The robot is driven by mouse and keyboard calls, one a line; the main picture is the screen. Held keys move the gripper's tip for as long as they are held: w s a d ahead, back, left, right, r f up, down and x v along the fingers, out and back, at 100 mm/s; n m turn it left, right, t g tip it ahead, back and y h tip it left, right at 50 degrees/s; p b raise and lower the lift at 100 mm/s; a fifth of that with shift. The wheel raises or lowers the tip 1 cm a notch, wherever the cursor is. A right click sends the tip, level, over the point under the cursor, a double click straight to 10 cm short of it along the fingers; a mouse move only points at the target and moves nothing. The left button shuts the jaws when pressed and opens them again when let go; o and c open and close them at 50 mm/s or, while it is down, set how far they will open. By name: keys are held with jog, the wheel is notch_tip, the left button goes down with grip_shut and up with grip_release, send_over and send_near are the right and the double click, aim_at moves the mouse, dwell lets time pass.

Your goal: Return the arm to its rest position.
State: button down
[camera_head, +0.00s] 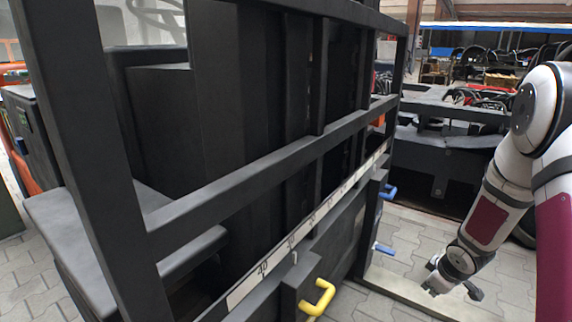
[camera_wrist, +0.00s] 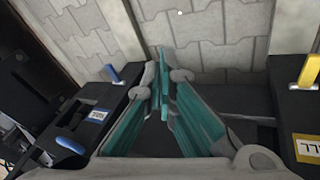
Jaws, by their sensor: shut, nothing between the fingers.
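My white and maroon arm (camera_head: 500,190) reaches down from the right edge in the head view. My gripper (camera_head: 436,284) hangs low over the paved floor, to the right of the black frame. In the wrist view, the teal fingers of my gripper (camera_wrist: 160,62) are together at their tips with nothing between them. They point toward grey paving.
A large black metal frame (camera_head: 215,210) fills the left and middle, with a yellow handle (camera_head: 318,298) and blue handles (camera_head: 388,192). Black bogie parts (camera_head: 445,150) stand behind. The wrist view shows yellow (camera_wrist: 309,70) and blue (camera_wrist: 112,73) handles on either side. Paving (camera_head: 400,235) lies between.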

jog(key=s+a+r+m+g+h, duration=0.1)
jog(key=s+a+r+m, duration=0.1)
jog(key=s+r, duration=0.35)
jog(key=s+a+r+m+h, duration=0.1)
jog(key=s+a+r, duration=0.15)
jog(key=r, duration=0.65)
jog(key=s+a+r+m+g, duration=0.1)
jog(key=s+a+r+m, duration=0.1)
jog(key=s+r, duration=0.45)
jog(key=s+a+r+m+g+y+p, duration=0.1)
jog(key=s+a+r, duration=0.2)
jog(key=s+a, duration=0.35)
jog(key=s+a+r+m+g+y, duration=0.1)
jog(key=s+a+r, duration=0.2)
jog(key=s, duration=0.7)
jog(key=s+a+r+m+g+y+p, duration=0.1)
jog(key=s+a+r, duration=0.25)
jog(key=s, duration=0.55)
notch_tip(320, 180, up, 38)
jog(key=t+p, duration=0.4)
jog(key=p, duration=3.2)
jog(key=shift+w+a+r+p, duration=0.15)
jog(key=shift+w+a+p, duration=0.1)
jog(key=shift+p, duration=0.15)
